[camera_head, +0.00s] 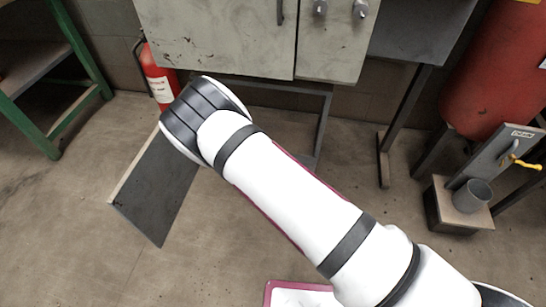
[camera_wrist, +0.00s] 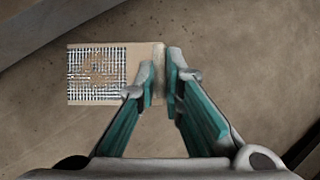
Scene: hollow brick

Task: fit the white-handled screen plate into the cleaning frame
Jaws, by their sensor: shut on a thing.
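My gripper (camera_wrist: 163,80) is shut on the screen plate (camera_wrist: 137,60), with its teal-padded fingers on either side of the plate's right end. The plate is a tan, flat piece with a fine white-and-dark mesh (camera_wrist: 97,75) in its left part. It juts out to the left of the fingers, and its gripped end is partly hidden by them. I cannot make out a separate white handle. In the head view my arm hides the gripper and the plate. I cannot identify the cleaning frame in either view.
A dark flat panel (camera_head: 158,190) with a pale edge shows left of my arm. A grey cabinet (camera_head: 225,38) and a red extinguisher (camera_head: 158,78) stand behind. A green-framed table (camera_head: 40,65) is at left, a red tank (camera_head: 500,75) and grey cup (camera_head: 473,196) at right. Floor is open at lower left.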

